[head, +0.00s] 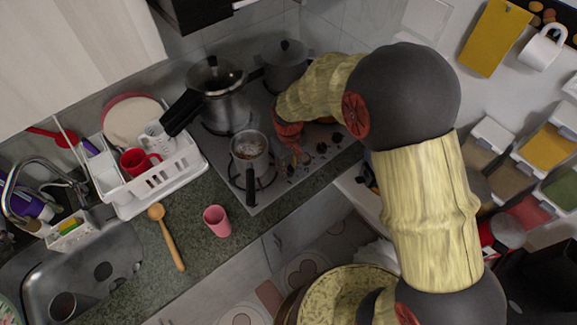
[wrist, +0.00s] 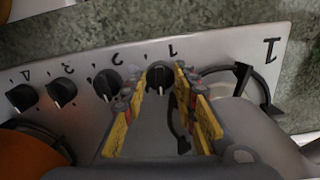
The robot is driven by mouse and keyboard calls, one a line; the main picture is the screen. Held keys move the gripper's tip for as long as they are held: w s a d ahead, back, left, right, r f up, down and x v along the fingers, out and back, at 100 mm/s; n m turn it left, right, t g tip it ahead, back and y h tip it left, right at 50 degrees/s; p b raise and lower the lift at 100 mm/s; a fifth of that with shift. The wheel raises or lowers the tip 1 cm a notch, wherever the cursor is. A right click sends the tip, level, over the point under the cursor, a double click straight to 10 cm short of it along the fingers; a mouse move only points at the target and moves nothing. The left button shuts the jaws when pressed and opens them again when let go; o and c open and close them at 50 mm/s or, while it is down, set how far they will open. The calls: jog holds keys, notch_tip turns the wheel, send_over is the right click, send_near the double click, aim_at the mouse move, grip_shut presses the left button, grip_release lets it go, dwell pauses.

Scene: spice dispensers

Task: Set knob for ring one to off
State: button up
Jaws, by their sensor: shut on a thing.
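The knob for ring one (wrist: 160,76) is a round black knob on the stove's grey panel in the wrist view, beside an upside-down "1". Its pale mark points roughly toward the bottom of the picture. My gripper (wrist: 158,84) has its yellow-and-grey fingers on both sides of this knob, shut on it. Other black knobs sit in a row to its left: the nearest (wrist: 108,85), a second (wrist: 61,92) and a third (wrist: 22,97). In the head view my arm comes from the right over the stove, and the fingertips are hard to make out.
A small steel pot (head: 249,155) stands on the front ring. A pressure cooker (head: 215,85) and a dark lidded pot (head: 284,65) stand behind. A pink cup (head: 217,220) and a wooden spoon (head: 167,238) lie left on the counter, near a dish rack (head: 165,185).

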aim_at(288, 168)
jog(key=shift+n, duration=0.7)
jog(key=o, duration=1.2)
notch_tip(288, 168, up, 12)
dwell(0.3)
